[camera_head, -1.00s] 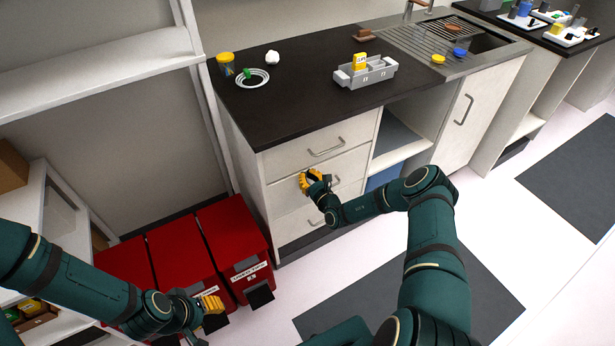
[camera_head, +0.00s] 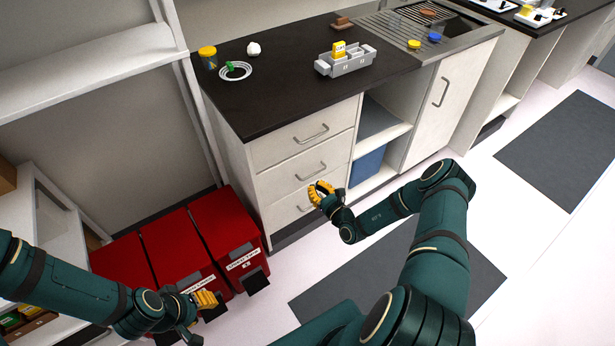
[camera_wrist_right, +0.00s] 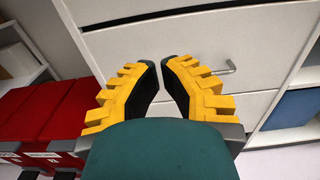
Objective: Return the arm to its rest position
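My right gripper (camera_head: 318,193) hangs empty in front of the lower drawers of the white cabinet. In the right wrist view its yellow, black-padded fingers (camera_wrist_right: 160,64) point at a drawer front, with a narrow gap between the tips and nothing held. My right arm (camera_head: 440,235) is bent at the elbow over the floor. My left gripper (camera_head: 206,299) is low at the left, in front of the red bins; its fingers are too small and side-on to tell open from shut.
The drawer cabinet (camera_head: 305,160) has its drawers closed, under a dark counter (camera_head: 270,105). A grey holder (camera_head: 345,64) with a yellow item stands on it. Red bins (camera_head: 222,232) stand left of the cabinet; a white shelf unit (camera_head: 45,225) is at far left. Floor right of my right arm is clear.

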